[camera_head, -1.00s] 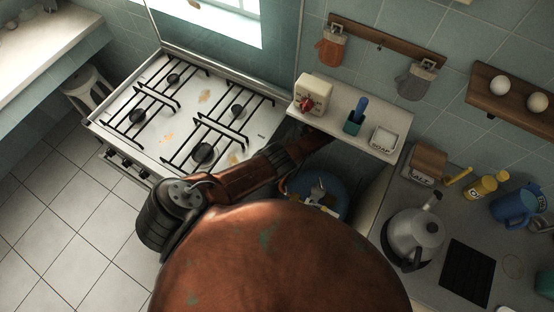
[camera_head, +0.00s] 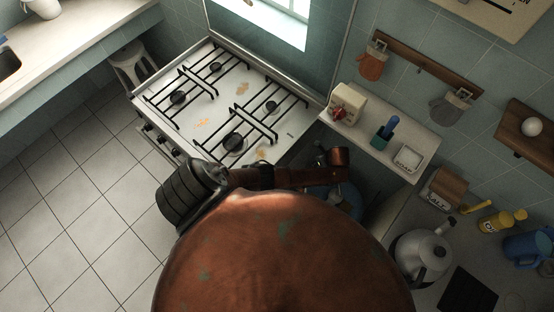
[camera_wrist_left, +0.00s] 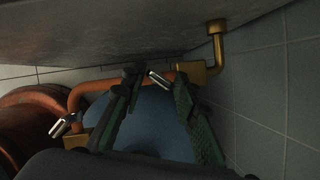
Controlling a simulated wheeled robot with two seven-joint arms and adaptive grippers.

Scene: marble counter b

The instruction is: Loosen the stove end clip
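In the left wrist view an orange hose (camera_wrist_left: 98,88) runs in front of a blue rounded body (camera_wrist_left: 152,122). A small silver clip (camera_wrist_left: 160,79) is on the hose's right end, beside a brass elbow fitting (camera_wrist_left: 216,46) that meets the grey surface above. A second silver clip (camera_wrist_left: 63,125) is at the hose's lower left end. My left gripper (camera_wrist_left: 160,82) is open, its dark green fingers on either side of the right clip; I cannot tell whether they touch it. The stove (camera_head: 215,105) stands left of my arm in the head view. My right gripper is not in view.
A kettle (camera_head: 422,256) stands on the right counter. A tiled wall (camera_wrist_left: 255,100) bounds the wrist view's right side.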

